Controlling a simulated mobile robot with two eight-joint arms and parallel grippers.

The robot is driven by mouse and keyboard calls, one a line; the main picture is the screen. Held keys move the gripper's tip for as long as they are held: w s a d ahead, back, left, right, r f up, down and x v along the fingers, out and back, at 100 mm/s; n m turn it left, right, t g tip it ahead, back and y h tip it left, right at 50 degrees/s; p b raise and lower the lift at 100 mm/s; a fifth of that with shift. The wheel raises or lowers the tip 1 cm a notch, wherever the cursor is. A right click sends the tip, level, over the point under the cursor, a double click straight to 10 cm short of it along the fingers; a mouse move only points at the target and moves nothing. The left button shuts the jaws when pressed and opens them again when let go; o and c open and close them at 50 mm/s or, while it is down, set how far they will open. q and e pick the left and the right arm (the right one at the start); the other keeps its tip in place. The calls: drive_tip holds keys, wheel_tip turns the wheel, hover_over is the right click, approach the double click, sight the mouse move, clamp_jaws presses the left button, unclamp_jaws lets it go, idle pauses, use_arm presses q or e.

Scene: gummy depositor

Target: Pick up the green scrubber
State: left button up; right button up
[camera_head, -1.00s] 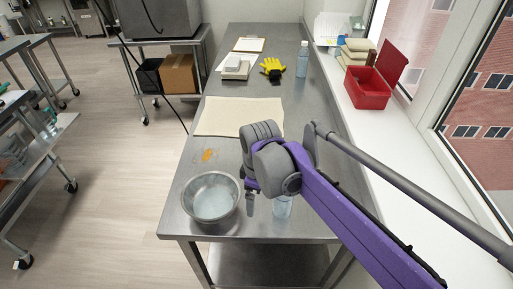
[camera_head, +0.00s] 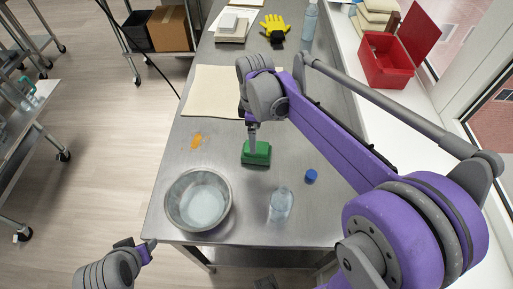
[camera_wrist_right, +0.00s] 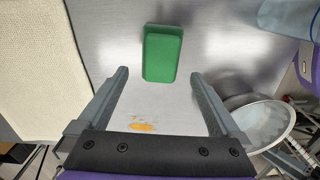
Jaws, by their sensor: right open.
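The green scrubber (camera_head: 257,153) lies on the steel table, right of the orange stain. It also shows in the right wrist view (camera_wrist_right: 162,54), ahead of and between the fingers. My right gripper (camera_head: 252,140) is over the scrubber in the head view; its fingers (camera_wrist_right: 160,78) are spread wide and empty in the wrist view, short of the scrubber. My left gripper (camera_head: 145,250) is low at the left, off the table's near edge; its jaw state is unclear.
A metal bowl (camera_head: 170,205) stands near the front left edge, with a clear bottle (camera_head: 281,204) and a blue cap (camera_head: 311,176) to its right. An orange stain (camera_head: 196,140) and a beige cloth (camera_head: 205,95) lie behind. A red box (camera_head: 388,72) sits on the sill.

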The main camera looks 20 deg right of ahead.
wheel_tip(320, 180, down, 8)
drive_tip(key=shift+s+d+r, duration=0.15)
drive_tip(key=shift+r, duration=0.1)
drive_tip(key=c, duration=1.2)
wheel_tip(320, 180, up, 10)
drive_tip(key=shift+r, duration=0.1)
drive_tip(key=o, duration=0.8)
drive_tip(key=c, duration=0.6)
